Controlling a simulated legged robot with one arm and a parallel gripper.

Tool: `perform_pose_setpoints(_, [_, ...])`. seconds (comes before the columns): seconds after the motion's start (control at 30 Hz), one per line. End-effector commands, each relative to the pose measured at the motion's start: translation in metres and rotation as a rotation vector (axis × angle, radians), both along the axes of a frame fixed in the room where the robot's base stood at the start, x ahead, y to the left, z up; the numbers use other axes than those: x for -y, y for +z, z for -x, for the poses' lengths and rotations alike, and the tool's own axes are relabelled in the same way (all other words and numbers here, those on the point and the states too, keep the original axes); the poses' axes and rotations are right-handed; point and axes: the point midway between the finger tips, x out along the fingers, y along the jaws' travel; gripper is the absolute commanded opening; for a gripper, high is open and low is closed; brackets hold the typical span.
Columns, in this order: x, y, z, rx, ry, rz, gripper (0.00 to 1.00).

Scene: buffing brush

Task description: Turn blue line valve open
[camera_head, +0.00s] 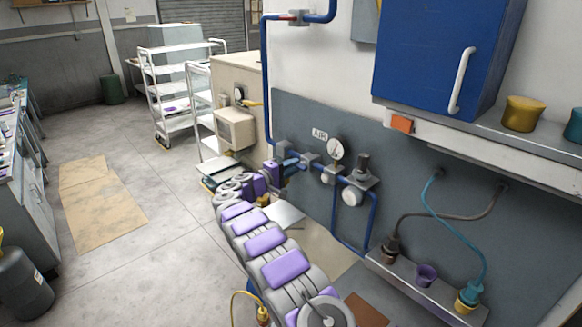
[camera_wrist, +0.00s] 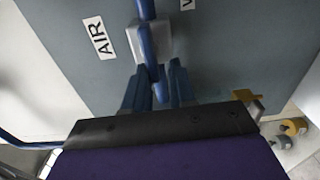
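The blue line (camera_head: 267,110) runs down the wall and then right along the grey panel, below the AIR label. In the wrist view, the valve's grey body (camera_wrist: 150,40) sits on the blue pipe, and a blue lever (camera_wrist: 150,62) extends from it toward my gripper. My gripper (camera_wrist: 160,88) has its two blue fingers apart, one on each side of the lever's end. I cannot tell whether they touch it. In the head view, my gripper (camera_head: 294,164) is at the left part of the line, and my arm hides part of the valve.
A gauge (camera_head: 336,149) and a regulator (camera_head: 362,170) are on the line to the right. A blue cabinet (camera_head: 430,50) and a shelf (camera_head: 480,155) overhang the right side. A white cart (camera_head: 165,90) stands behind. The floor (camera_head: 150,235) at left is mostly clear, with a cardboard sheet (camera_head: 98,205).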

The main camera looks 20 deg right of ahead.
Motion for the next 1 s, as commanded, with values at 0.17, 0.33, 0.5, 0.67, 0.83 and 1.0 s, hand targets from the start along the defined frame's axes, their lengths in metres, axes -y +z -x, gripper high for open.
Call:
perform_pose_setpoints(0.17, [0.001,0.0,0.001,0.001,-0.002,-0.001,0.35])
perform_pose_setpoints(0.33, [0.001,0.002,0.001,0.004,-0.001,0.0,0.37])
perform_pose_setpoints(0.5, [-0.003,0.003,0.002,0.006,0.001,0.001,0.37])
perform_pose_setpoints(0.67, [-0.022,0.005,0.008,0.006,0.003,0.003,0.37])
perform_pose_setpoints(0.83, [-0.057,0.005,0.02,0.005,0.005,0.005,0.37])
perform_pose_setpoints(1.0, [-0.093,0.004,0.033,0.005,0.002,0.002,0.37])
